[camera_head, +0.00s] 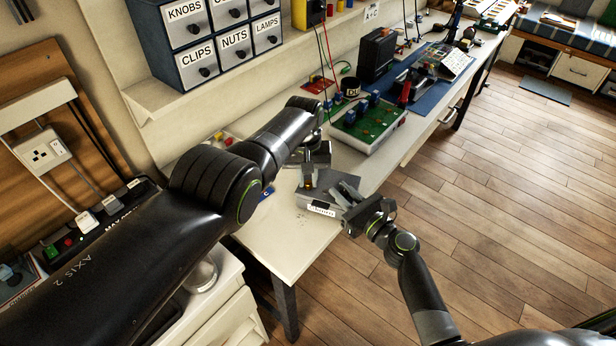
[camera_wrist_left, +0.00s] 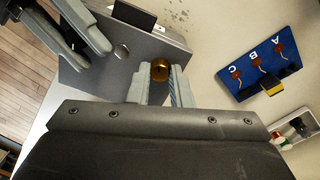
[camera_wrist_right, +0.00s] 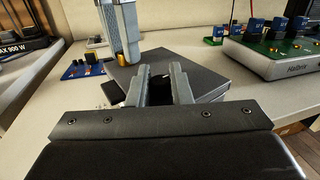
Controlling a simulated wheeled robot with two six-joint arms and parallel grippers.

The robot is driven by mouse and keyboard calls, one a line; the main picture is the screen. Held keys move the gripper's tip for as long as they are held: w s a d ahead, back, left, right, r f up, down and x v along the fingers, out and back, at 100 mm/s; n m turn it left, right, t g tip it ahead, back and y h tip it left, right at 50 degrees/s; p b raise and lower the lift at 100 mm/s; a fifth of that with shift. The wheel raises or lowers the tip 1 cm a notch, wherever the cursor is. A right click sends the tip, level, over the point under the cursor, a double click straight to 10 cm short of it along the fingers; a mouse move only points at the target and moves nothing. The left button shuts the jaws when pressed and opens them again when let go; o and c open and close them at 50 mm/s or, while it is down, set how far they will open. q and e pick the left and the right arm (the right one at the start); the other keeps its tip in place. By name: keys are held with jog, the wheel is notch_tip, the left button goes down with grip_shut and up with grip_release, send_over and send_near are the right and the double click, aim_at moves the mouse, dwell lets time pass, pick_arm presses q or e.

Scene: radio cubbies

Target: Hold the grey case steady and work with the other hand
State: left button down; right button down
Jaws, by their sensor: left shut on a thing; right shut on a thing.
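The grey case (camera_head: 312,199) lies flat near the front end of the bench, with a white label on its near side. It also shows in the left wrist view (camera_wrist_left: 95,78) and in the right wrist view (camera_wrist_right: 155,62). My left gripper (camera_head: 309,184) is shut on a small brass cylinder (camera_wrist_left: 160,70) over the case's top. The brass also shows between the fingers in the right wrist view (camera_wrist_right: 131,50). I cannot tell whether it touches the case.
A blue board (camera_wrist_left: 262,68) marked A, B, C lies on the bench beside the case. A green circuit board (camera_head: 369,124) on a pale base stands farther along. Labelled drawers (camera_head: 215,40) sit on a shelf above. Bare bench (camera_head: 285,240) shows at the near end.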

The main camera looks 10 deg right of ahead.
pick_arm(q)
jog(key=c, duration=1.3)
grip_release()
